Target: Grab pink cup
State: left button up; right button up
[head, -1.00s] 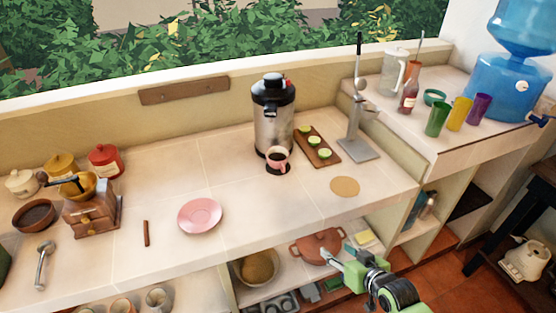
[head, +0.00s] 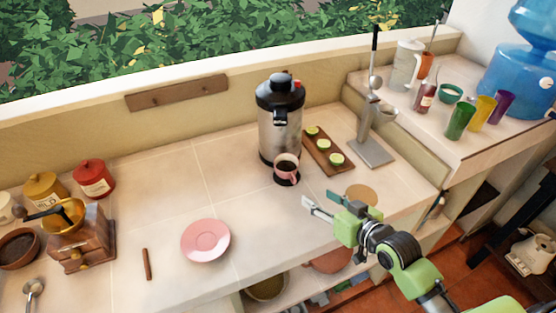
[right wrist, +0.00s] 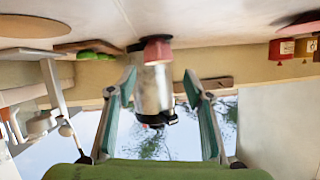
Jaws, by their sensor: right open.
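The pink cup (head: 286,172) with dark liquid inside stands upright on a small dark round mat in front of the steel dispenser (head: 281,128). My right gripper (head: 318,204) is open and empty above the front part of the counter, in front of the cup and apart from it. In the right wrist view, which is upside down, the cup (right wrist: 157,50) shows ahead between the open fingers of the right gripper (right wrist: 160,85), with the dispenser behind it. My left gripper is not in view.
A board with lime halves (head: 328,152) and a metal press (head: 373,145) stand right of the cup. A round tan coaster (head: 361,195) lies behind my right gripper. A pink saucer (head: 205,240) lies to the left. The counter between saucer and cup is clear.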

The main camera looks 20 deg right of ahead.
jog(key=shift+x, duration=1.15)
jog(key=p, duration=0.1)
send_near(294, 177)
jog(key=w+f, duration=0.2)
jog(key=w, duration=0.1)
jog(key=shift+a+f, duration=0.2)
jog(key=shift+a, duration=0.15)
jog(key=shift+x, duration=0.8)
jog(key=shift+w+r+p, duration=0.1)
jog(key=shift+w+p, duration=0.15)
jog(key=shift+p, duration=0.2)
jog(key=p+x, duration=0.1)
jog(key=x, duration=0.3)
jog(key=shift+w+r, duration=0.1)
jog(key=shift+r, duration=0.05)
jog(key=shift+w+a, duration=0.15)
jog(key=shift+w, duration=0.05)
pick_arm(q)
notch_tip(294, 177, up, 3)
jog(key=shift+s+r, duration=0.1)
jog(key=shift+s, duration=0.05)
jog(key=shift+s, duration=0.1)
